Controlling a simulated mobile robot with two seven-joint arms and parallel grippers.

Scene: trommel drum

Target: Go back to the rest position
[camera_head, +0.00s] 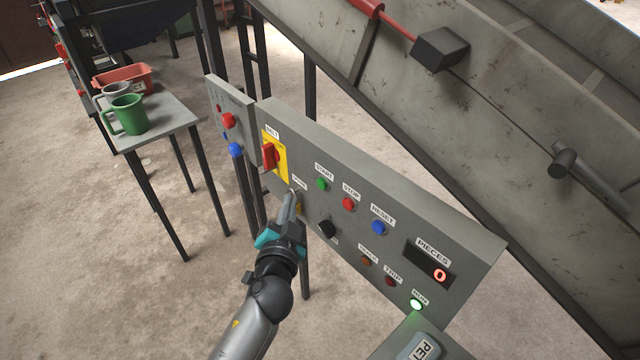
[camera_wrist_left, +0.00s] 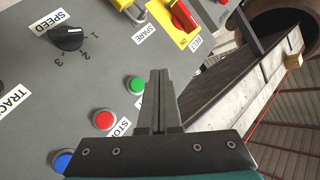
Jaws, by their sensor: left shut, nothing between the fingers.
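My left gripper (camera_head: 290,208) is shut and empty, in front of the grey control panel (camera_head: 455,228), near its left end. In the head view it partly covers a yellow part under the SPARE label. In the left wrist view the closed fingers (camera_wrist_left: 158,78) show beside the green START button (camera_wrist_left: 136,84), with the red STOP button (camera_wrist_left: 105,118) to the left. I cannot tell whether the fingertips touch the panel. My right gripper is not in view.
The red BELT switch (camera_head: 269,156) sits on a yellow plate. The green RUN lamp (camera_head: 416,304) is lit and the PIECES display (camera_head: 429,266) reads 0. A small table (camera_head: 165,125) holds a green mug (camera_head: 128,115). A large conveyor (camera_head: 530,110) rises behind the panel.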

